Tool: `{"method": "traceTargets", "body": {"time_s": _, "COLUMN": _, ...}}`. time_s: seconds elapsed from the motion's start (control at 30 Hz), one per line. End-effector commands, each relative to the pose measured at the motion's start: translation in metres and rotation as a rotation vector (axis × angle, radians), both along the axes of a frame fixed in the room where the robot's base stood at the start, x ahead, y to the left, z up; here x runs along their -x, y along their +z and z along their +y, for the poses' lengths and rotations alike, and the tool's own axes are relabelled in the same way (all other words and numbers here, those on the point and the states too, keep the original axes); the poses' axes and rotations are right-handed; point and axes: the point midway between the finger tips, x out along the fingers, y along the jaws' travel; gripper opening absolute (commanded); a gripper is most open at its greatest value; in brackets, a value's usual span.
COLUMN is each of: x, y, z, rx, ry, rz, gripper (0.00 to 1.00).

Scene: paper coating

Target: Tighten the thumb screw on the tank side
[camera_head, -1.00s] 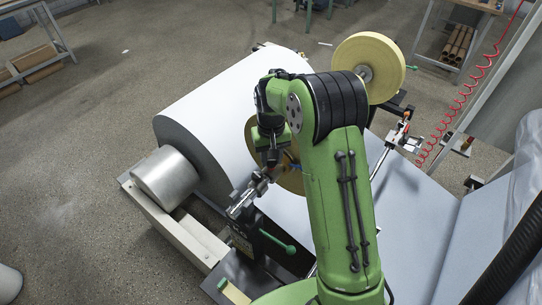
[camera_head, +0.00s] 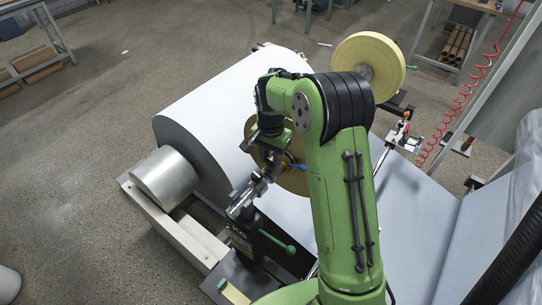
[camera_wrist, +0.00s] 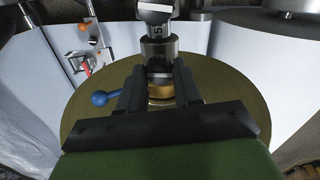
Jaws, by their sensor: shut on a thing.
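My gripper (camera_wrist: 158,78) is shut on a small metal-and-brass cylindrical fitting (camera_wrist: 161,91) in the wrist view, one dark finger on either side. I cannot tell for sure that this fitting is the thumb screw. A blue ball-ended lever (camera_wrist: 103,98) sticks out to the left of the fingers. In the head view my wrist hides most of the grip, above the metal clamp (camera_head: 243,203) at the shaft's end. No tank can be made out.
A tan disc (camera_wrist: 235,95) lies close behind the fingers. A large white paper roll (camera_head: 205,125) and its metal core (camera_head: 165,178) are left of my arm. A green-handled lever (camera_head: 280,243) is below the clamp. A yellow tape roll (camera_head: 367,62) stands beyond my elbow.

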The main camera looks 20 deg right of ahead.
Motion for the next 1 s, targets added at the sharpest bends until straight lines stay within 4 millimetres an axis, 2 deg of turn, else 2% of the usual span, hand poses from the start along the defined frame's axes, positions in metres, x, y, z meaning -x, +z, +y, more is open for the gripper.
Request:
{"method": "traceTargets", "body": {"time_s": 0.63, "x": -0.0007, "y": 0.001, "z": 0.0001, "rx": 0.0, "ry": -0.055, "rz": -0.003, "gripper": 0.03}}
{"method": "traceTargets", "body": {"time_s": 0.67, "x": -0.0007, "y": 0.001, "z": 0.0001, "rx": -0.001, "ry": -0.054, "rz": -0.004, "gripper": 0.35}}
{"method": "traceTargets", "body": {"time_s": 0.8, "x": -0.0006, "y": 0.0007, "z": 0.0001, "rx": 0.0, "ry": -0.054, "rz": -0.003, "gripper": 0.56}}
{"method": "traceTargets", "body": {"time_s": 0.83, "x": -0.0005, "y": 0.0007, "z": 0.0001, "rx": 0.0, "ry": -0.054, "rz": -0.003, "gripper": 0.59}}
{"method": "traceTargets", "body": {"time_s": 1.0, "x": -0.0003, "y": 0.0004, "z": 0.0001, "rx": 0.0, "ry": -0.054, "rz": -0.001, "gripper": 0.59}}
